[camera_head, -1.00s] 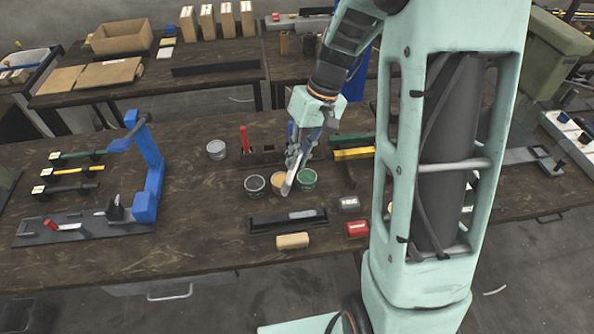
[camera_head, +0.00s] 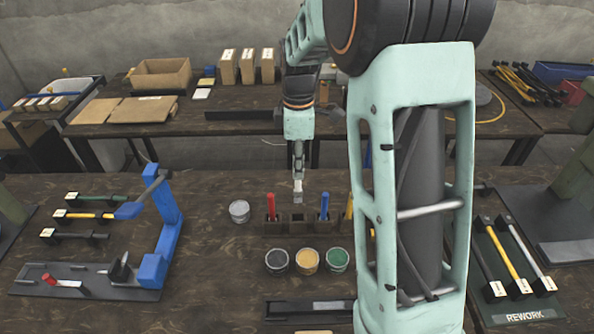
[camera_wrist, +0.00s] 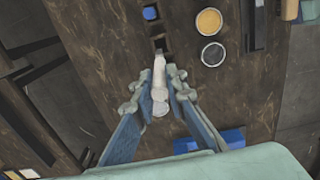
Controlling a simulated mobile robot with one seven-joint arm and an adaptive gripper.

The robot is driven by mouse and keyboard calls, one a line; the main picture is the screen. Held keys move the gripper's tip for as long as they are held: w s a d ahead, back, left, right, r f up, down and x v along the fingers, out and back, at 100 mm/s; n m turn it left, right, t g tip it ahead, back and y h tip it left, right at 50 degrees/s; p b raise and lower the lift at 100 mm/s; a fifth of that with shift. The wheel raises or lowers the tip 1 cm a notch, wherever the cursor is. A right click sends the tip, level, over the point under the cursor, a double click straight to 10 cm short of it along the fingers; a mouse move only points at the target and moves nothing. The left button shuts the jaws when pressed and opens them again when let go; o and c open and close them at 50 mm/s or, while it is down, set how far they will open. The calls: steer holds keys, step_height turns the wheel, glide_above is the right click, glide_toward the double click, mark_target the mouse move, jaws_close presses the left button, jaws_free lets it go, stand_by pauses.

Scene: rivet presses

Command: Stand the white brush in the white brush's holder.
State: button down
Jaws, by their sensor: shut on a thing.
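My gripper (camera_head: 298,172) is shut on the white brush (camera_head: 298,190), whose pale end hangs below the fingers. In the wrist view the brush (camera_wrist: 159,72) sits between the two fingers (camera_wrist: 160,92). A dark holder block (camera_head: 282,227) stands on the table just below and in front of the gripper in the head view. It holds a red brush (camera_head: 271,205), a blue brush (camera_head: 324,205) and a yellow one (camera_head: 349,207). An empty slot shows between red and blue. The wrist view shows the brush apart from or just over dark openings; contact cannot be told.
Pots with grey (camera_head: 277,260), yellow (camera_head: 307,260) and green (camera_head: 337,260) contents stand in front of the holder. A grey lidded tin (camera_head: 239,211) is to its left. A blue press (camera_head: 164,225) stands further left. A dark tray (camera_head: 310,308) lies nearer the front.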

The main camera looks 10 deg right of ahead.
mark_target(298, 196)
steer(key=shift+r, duration=0.1)
stand_by(0.3)
steer(key=shift+f+b, duration=2.75)
steer(key=shift+f, duration=1.55)
steer(key=shift+f+b, duration=1.05)
steer(key=shift+f, duration=0.65)
steer(key=c, duration=1.8)
jaws_free()
steer(key=shift+c, duration=0.2)
steer(key=shift+r, duration=0.1)
